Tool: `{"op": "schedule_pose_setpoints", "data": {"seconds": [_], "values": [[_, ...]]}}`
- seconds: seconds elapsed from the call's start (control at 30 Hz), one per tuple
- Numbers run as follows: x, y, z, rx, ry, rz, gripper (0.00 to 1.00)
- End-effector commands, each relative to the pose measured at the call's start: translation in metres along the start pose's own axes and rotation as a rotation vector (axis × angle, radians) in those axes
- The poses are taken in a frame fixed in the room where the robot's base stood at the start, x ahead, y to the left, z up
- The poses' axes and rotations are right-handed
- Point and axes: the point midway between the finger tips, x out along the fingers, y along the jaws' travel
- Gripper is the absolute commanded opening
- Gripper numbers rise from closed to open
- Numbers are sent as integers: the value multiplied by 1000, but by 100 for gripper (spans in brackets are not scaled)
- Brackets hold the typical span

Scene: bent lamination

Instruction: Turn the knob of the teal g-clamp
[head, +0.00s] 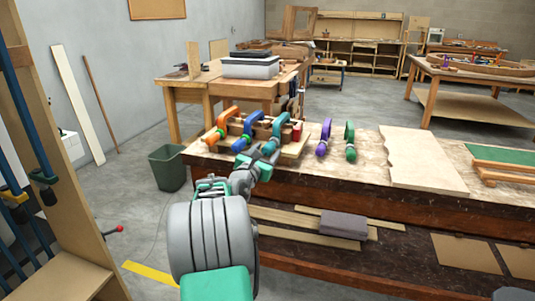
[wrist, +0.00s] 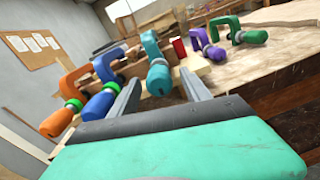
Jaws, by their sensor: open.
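The teal g-clamp (wrist: 151,46) stands on the bench between the blue and purple clamps. Its rounded teal knob (wrist: 158,80) points toward me and appears between my fingertips in the wrist view; the exact gap in depth is hard to judge. In the head view the teal clamp (head: 280,127) is just beyond my gripper (head: 264,152), which partly hides its lower part. My gripper's two grey fingers also show in the wrist view (wrist: 160,77), spread apart, with nothing clearly held.
A blue clamp (wrist: 105,70) and an orange clamp (wrist: 66,95) stand to the left. A purple clamp (wrist: 206,45) and a green clamp (wrist: 240,33) stand to the right. The workbench (head: 375,182) holds a pale board (head: 422,160). A dark bin (head: 168,167) stands on the floor at left.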

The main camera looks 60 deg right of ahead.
Motion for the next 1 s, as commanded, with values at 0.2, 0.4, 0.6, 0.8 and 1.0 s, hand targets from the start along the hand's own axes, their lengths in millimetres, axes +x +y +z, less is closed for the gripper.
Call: {"op": "schedule_pose_setpoints", "data": {"seconds": [0.2,0.4,0.6,0.8,1.0], "values": [[13,0,0,0,2,1,56],[12,1,0,1,2,2,52],[12,1,0,1,2,2,35],[12,1,-1,2,3,2,19],[12,1,-1,2,3,2,2]]}}
